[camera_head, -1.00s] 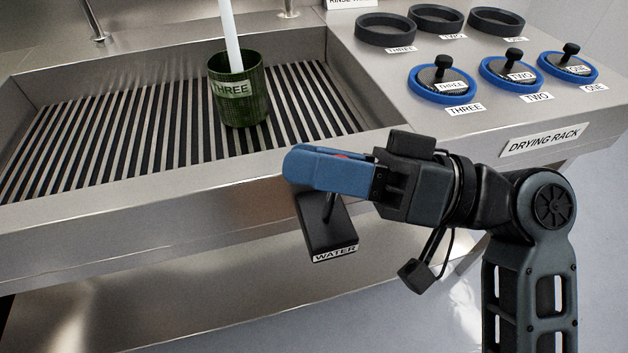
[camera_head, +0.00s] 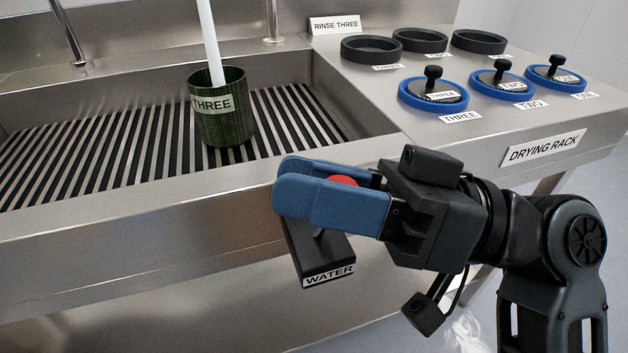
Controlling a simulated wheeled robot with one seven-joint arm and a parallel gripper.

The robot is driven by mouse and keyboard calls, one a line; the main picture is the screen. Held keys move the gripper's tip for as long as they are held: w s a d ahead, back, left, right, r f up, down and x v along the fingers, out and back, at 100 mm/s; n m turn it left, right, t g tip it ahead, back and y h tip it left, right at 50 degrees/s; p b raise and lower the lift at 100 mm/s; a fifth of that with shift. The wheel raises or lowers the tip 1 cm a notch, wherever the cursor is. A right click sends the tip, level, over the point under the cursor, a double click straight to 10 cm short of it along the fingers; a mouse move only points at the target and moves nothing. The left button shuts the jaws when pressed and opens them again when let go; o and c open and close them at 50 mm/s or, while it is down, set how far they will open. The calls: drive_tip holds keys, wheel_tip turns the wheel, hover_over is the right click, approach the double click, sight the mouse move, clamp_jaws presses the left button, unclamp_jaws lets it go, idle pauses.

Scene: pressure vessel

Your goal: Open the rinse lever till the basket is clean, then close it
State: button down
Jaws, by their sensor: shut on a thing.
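The dark green mesh basket (camera_head: 222,118), labelled THREE, stands upright on the sink's slatted floor. A straight white stream (camera_head: 209,40) comes down from above into its open top. My gripper (camera_head: 290,186) has blue fingers shut on the rinse lever's red knob (camera_head: 342,181), which shows partly between them, in front of the sink's front wall. Below the fingers is the black WATER lever box (camera_head: 318,262). The lever's stem is mostly hidden by the fingers. The inside of the basket is hidden.
The steel sink (camera_head: 120,215) has a slatted floor (camera_head: 290,115). The drying rack (camera_head: 545,148) on the right carries black rings (camera_head: 371,48) and blue rings with knobbed lids (camera_head: 433,95).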

drive_tip(key=shift+s+f, duration=0.25)
drive_tip(key=c, duration=0.8)
unclamp_jaws()
drive_tip(key=shift+r, duration=0.1)
drive_tip(key=shift+d, duration=0.1)
drive_tip(key=v, duration=0.7)
drive_tip(key=shift+d, duration=0.35)
